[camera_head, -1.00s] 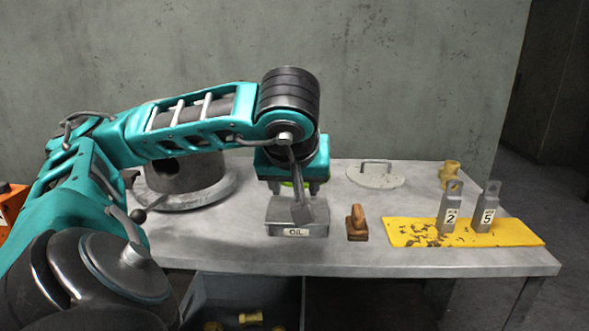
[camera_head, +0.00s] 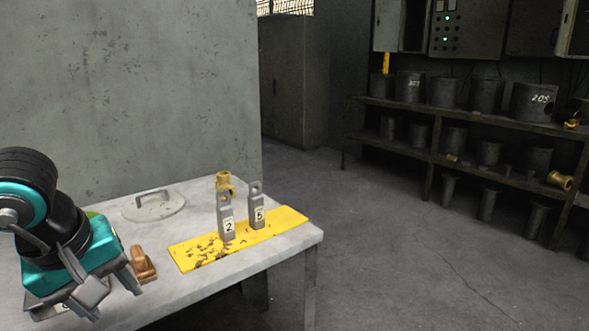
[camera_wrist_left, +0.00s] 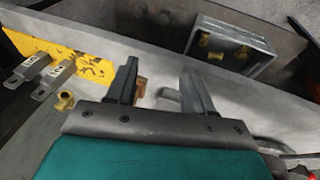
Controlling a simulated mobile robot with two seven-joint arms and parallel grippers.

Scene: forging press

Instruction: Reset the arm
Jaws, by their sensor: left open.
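My right gripper is in neither view.
On the table (camera_head: 215,272) are a brown-handled block (camera_head: 142,264), a round lid (camera_head: 153,205), a yellow plate (camera_head: 284,218) bearing grey tags 2 and 5, and a brass fitting (camera_head: 224,182). A crate (camera_wrist_left: 205,30) shows in the wrist view. Open floor lies right, before shelves (camera_head: 440,122).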

